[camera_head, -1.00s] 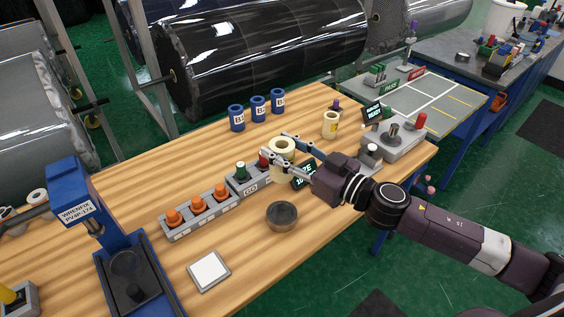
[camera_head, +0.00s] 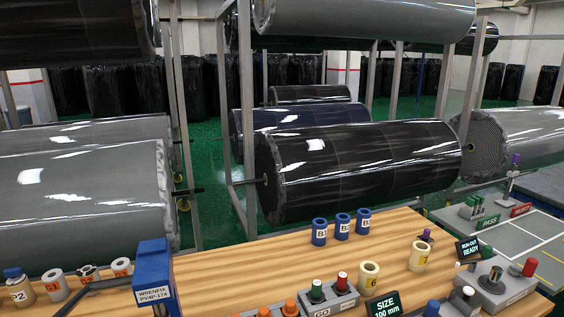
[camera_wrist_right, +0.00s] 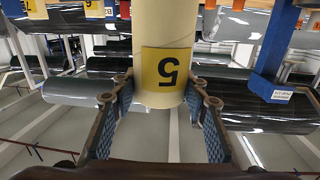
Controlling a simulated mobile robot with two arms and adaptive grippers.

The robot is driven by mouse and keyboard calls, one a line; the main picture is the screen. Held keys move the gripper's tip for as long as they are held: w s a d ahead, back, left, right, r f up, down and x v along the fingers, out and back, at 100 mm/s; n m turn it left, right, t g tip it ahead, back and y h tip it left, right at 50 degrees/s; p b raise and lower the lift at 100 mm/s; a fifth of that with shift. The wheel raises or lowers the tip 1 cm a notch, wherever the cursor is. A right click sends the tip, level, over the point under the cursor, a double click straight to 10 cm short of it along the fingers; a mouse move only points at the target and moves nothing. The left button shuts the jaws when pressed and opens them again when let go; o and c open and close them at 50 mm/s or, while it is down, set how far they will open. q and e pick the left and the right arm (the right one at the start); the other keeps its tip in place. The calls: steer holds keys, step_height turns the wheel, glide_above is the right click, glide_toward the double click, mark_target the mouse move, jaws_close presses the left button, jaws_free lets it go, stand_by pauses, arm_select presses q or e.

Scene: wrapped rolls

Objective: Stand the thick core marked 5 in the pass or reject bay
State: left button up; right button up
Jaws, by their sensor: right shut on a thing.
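The thick cream core marked 5 (camera_wrist_right: 167,35) fills the upper middle of the right wrist view, its yellow label upside down. My right gripper (camera_wrist_right: 166,92) is shut on it, with one blue-padded finger on each side. Neither my right gripper nor the held core can be made out in the head view. The green PASS sign (camera_head: 487,222) and red REJECT sign (camera_head: 520,210) stand at the back of a grey marked bay surface (camera_head: 510,238), at the right of the head view. My left gripper is not in view.
Several blue cores (camera_head: 342,224) stand behind. The run-out tester (camera_head: 495,283) and blue press (camera_head: 154,275) flank the bench.

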steer(key=s+d+m+h, duration=0.2)
steer(key=s+d+h, duration=0.15)
steer(key=s, duration=0.25)
steer(key=w+a+r+n+y+p, duration=0.1)
steer(key=w+a+n+y, duration=0.3)
steer(key=w, duration=0.5)
steer(key=w+d+r+n+g+y+p, duration=0.1)
steer(key=w+d+r+y, duration=0.2)
steer(key=w+r, duration=0.7)
steer(key=shift+w+g+y+p, duration=0.35)
steer(key=shift+g+y, duration=0.05)
steer(key=shift+y, duration=0.15)
steer(key=shift+r, duration=0.1)
